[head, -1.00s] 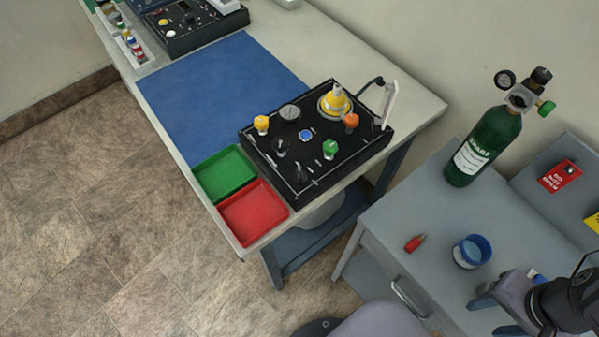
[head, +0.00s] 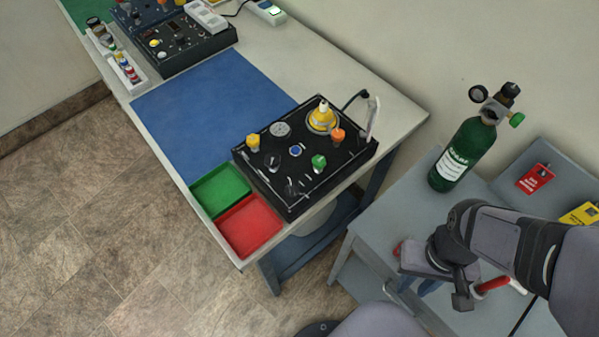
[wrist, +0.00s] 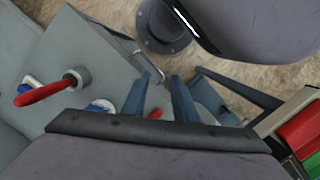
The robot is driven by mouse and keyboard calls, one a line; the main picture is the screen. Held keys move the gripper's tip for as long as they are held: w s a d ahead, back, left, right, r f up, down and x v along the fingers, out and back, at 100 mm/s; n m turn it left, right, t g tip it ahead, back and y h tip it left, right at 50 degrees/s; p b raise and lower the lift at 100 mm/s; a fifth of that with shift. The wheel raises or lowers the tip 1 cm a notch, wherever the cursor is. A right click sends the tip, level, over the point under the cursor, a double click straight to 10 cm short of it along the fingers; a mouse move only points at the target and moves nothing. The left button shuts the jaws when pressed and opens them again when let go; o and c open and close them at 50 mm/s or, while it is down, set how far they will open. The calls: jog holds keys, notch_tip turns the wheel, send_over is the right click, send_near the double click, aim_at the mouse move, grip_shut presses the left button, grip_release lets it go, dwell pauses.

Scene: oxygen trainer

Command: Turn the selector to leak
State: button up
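The black trainer panel (head: 352,160) sits on the bench in the head view. It carries two dark knobs, one toward the left (head: 272,162) and one near the front edge (head: 291,187). The panel lettering is too small to read, so I cannot tell which knob is the selector or where it points. My gripper (head: 408,288) is over the grey cabinet, right of and well apart from the panel. In the wrist view my gripper's two blue-grey fingers (wrist: 162,76) stand apart with nothing between them.
Green knob (head: 319,162), orange knob (head: 338,135), yellow knob (head: 253,141) and yellow dome (head: 322,116) crowd the panel. A green cylinder (head: 461,152) stands on the cabinet (head: 408,190). A red tray (head: 250,227) and green tray (head: 220,190) lie left. The blue mat (head: 205,115) is clear.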

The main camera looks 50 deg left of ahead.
jog(key=s+a+r+n+p, duration=0.25)
jog(key=a+n, duration=0.25)
jog(key=a, duration=0.7)
notch_tip(320, 180, up, 6)
jog(key=n+t+y+p, duration=0.1)
jog(key=n+t+p, duration=0.1)
send_over(291, 186)
jog(key=shift+s+d+f, duration=0.15)
jog(key=shift+d, duration=0.3)
jog(key=r+m, duration=0.1)
jog(key=r, duration=0.1)
jog(key=a+r+m, duration=0.1)
jog(key=shift+w+a+r+g, duration=0.15)
jog(key=shift+w+r+g, duration=0.05)
jog(key=shift+r+g, duration=0.15)
jog(key=shift+d, duration=0.25)
jog(key=shift+f+p, duration=1)
jog(key=shift+f, duration=2.65)
grip_shut()
